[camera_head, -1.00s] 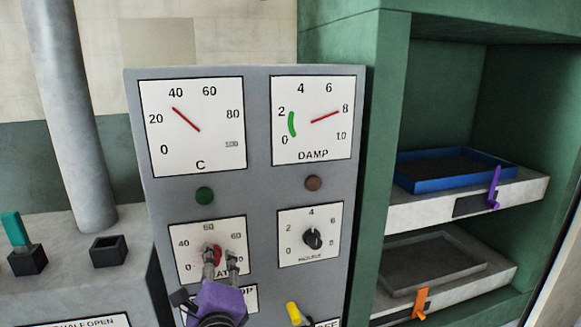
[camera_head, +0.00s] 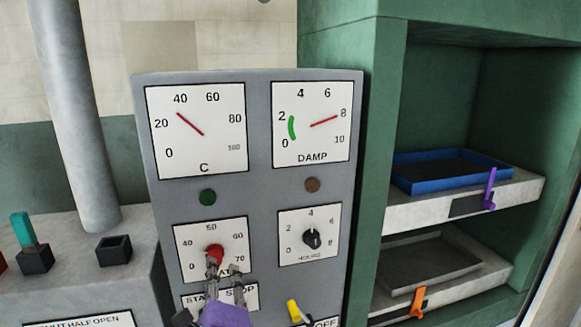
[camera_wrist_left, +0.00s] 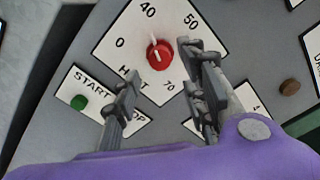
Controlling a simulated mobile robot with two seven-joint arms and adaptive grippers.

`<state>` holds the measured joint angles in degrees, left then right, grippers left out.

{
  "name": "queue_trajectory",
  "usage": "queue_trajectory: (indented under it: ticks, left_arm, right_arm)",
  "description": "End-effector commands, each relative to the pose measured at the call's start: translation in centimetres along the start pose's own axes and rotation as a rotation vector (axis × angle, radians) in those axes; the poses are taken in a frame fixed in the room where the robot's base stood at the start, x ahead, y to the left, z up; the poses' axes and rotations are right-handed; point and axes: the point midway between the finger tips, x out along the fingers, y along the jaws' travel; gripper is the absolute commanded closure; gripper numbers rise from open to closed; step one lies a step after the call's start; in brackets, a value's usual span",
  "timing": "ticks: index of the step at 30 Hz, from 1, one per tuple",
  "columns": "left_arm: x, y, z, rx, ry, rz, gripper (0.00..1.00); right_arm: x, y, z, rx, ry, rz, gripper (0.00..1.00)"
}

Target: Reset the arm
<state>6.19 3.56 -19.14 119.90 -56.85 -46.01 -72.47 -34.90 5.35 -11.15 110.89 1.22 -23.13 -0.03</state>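My left gripper (camera_head: 226,270) is in front of the control panel (camera_head: 262,190), just below the red knob (camera_head: 214,252) of the heat dial. Its fingers are apart, with nothing held between them. In the left wrist view the open gripper (camera_wrist_left: 160,75) has the red knob (camera_wrist_left: 160,54) in the gap ahead of its fingertips. The knob's white mark points up, between 40 and 50. The gripper partly covers the start/stop label (camera_wrist_left: 97,100) under the dial. My right gripper is in neither view.
A black hours knob (camera_head: 312,238) and a yellow switch (camera_head: 295,311) are on the panel's right side. A teal lever (camera_head: 22,231) and grey column (camera_head: 80,130) are at left.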

Motion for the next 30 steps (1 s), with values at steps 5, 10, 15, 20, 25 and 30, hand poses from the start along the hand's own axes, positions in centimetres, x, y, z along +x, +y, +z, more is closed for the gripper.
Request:
queue_trajectory:
  ticks: [5,10,15,20,25,30]
  left_arm:
    - [0.1,-0.3,-2.3,-0.341,0.093,-0.013,0.60]
    - [-1.8,5.8,-7.5,-0.894,0.263,0.156,0.60]
    - [-7.2,15.7,-11.1,-1.408,0.284,0.449,0.60]
    - [-14.6,25.3,-12.2,-1.778,0.153,0.717,0.60]
    - [-22.5,33.0,-11.6,-1.913,-0.017,0.896,0.60]
    - [-27.2,36.8,-10.6,-1.889,-0.105,0.970,0.60]
  right_arm:
    - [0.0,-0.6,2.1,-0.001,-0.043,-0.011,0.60]
    - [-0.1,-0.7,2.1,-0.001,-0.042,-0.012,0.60]
    - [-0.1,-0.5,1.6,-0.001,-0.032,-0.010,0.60]
    - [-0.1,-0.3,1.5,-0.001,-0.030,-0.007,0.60]
    - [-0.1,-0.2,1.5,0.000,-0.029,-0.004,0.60]
    - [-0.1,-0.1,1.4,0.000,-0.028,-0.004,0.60]
